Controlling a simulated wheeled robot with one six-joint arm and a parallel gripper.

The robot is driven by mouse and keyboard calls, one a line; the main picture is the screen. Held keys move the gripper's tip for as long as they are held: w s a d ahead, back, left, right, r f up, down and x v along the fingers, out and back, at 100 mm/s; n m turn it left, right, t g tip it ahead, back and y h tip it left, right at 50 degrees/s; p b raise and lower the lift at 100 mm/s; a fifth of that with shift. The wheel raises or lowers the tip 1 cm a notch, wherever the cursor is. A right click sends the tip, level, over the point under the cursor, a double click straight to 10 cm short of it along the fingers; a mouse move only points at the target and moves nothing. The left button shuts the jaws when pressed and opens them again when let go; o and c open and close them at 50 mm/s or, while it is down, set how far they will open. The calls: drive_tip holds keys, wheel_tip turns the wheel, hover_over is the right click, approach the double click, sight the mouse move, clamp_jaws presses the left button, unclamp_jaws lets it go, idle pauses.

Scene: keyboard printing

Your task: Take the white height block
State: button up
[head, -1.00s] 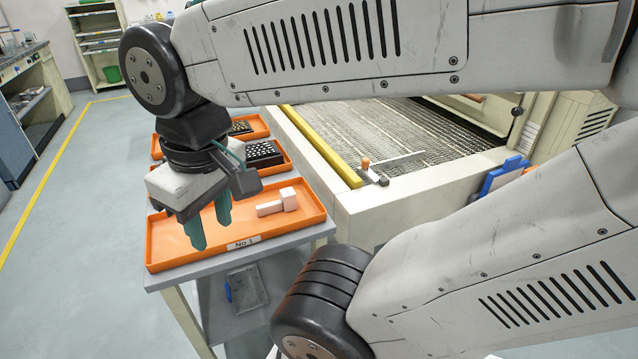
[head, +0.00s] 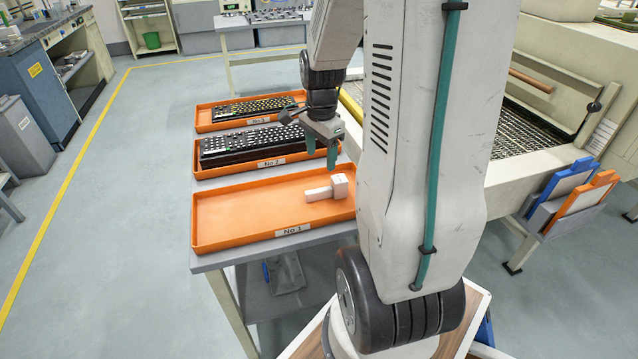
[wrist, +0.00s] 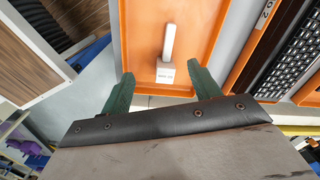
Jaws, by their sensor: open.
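The white height block (head: 340,186) lies in the orange No 1 tray (head: 240,208), near its right end. It has a cube-like head and a narrower bar pointing left. In the wrist view the block (wrist: 166,72) shows between the two green fingers, its labelled head nearest to them. My gripper (head: 321,160) is open and empty, above the far right part of the tray. It also shows in the wrist view (wrist: 162,88), with the fingers on either side of the block's line. The gap in height between fingers and block is hard to judge.
Behind stand the No 2 tray (head: 198,160) with a black keyboard (head: 250,142) and the No 3 tray (head: 200,120) with another keyboard. A cream machine (head: 560,130) stands to the right. The left of the No 1 tray is clear.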

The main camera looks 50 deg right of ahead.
sight(336, 179)
drive_tip(key=d+f+m, duration=0.1)
drive_tip(key=d+f, duration=0.1)
drive_tip(key=d+f+m, duration=0.1)
drive_tip(key=f, duration=0.1)
drive_tip(key=s+d+f+m, duration=0.1)
drive_tip(key=d+f+m, duration=0.1)
drive_tip(key=shift+d, duration=0.35)
wheel_tip(336, 179, down, 7)
drive_tip(key=shift+f, duration=0.1)
drive_tip(key=shift+w, duration=0.1)
clamp_jaws()
